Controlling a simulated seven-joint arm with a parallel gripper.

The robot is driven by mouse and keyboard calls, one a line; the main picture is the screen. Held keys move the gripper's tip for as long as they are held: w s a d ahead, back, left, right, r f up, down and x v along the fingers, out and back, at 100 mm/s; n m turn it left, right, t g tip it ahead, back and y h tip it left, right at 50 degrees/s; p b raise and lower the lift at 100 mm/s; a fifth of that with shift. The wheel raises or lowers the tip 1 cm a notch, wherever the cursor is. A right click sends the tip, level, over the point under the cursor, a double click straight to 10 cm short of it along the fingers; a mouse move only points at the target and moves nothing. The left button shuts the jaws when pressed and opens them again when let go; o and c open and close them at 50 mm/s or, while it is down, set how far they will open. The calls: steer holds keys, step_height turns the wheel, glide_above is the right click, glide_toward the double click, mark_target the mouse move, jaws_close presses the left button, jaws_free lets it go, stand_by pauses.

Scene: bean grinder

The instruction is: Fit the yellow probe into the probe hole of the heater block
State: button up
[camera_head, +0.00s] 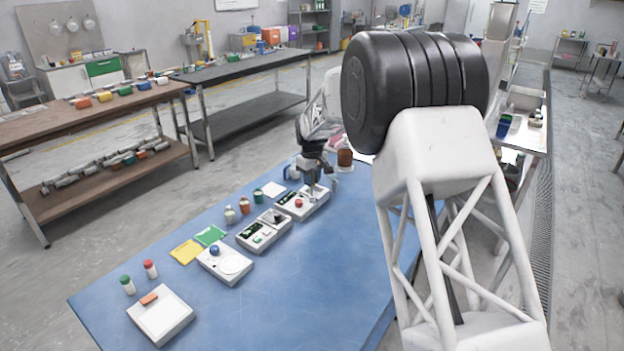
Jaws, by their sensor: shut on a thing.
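My gripper (319,187) is small and dark at the far end of the blue table, pointing down over the right part of a white device with a red knob (298,203). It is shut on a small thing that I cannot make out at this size. I cannot pick out the yellow probe. I cannot tell which device is the heater block, and no probe hole can be made out. Whether the gripper or its load touches the device below cannot be told.
The blue table (330,285) also bears a device with dark panels (263,230), a device with a blue knob (225,264) and a white device with an orange block (160,315). Bottles, a brown jar (345,156) and yellow and green sheets stand or lie nearby. The table's front right is clear.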

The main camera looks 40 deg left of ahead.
steer(key=shift+f, duration=1.5)
stand_by(3.2)
steer(key=o, duration=1.5)
steer(key=shift+o, duration=0.2)
steer(key=shift+r, duration=0.15)
steer(key=shift+r, duration=3.35)
